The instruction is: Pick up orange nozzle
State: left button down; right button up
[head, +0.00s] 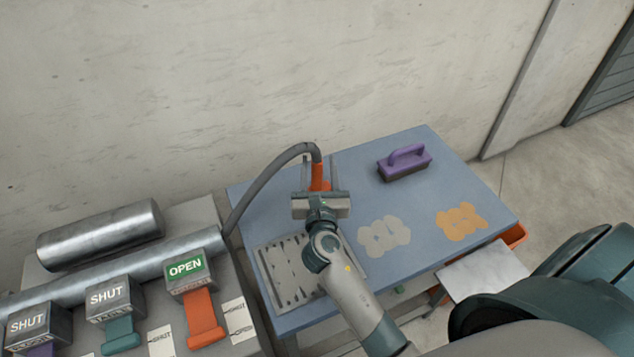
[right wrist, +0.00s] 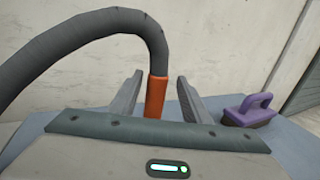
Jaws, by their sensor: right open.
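The orange nozzle (head: 320,175) stands upright at the end of a grey hose (head: 270,179) over the left part of the blue table. My right gripper (head: 320,180) is at the nozzle with its jaws apart. In the right wrist view the nozzle (right wrist: 156,96) is between the two fingers of the right gripper (right wrist: 157,95), nearer the left finger, with gaps seen on both sides. The nozzle's lower end is hidden behind the gripper body. My left gripper is not in view.
A purple-handled brush (head: 405,163) stands at the back of the blue table (head: 350,160). A slotted grate (head: 290,275) and pale and orange patches lie on it. At left is a bench with metal pipes (head: 105,232) and levers marked SHUT and OPEN (head: 186,270).

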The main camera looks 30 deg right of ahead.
jog(key=p+x, duration=0.1)
jog(key=x, duration=0.3)
jog(key=shift+w+f, duration=0.15)
jog(key=shift+w, duration=0.1)
jog(key=shift+a, duration=0.1)
jog(key=shift+c, duration=0.6)
grip_shut()
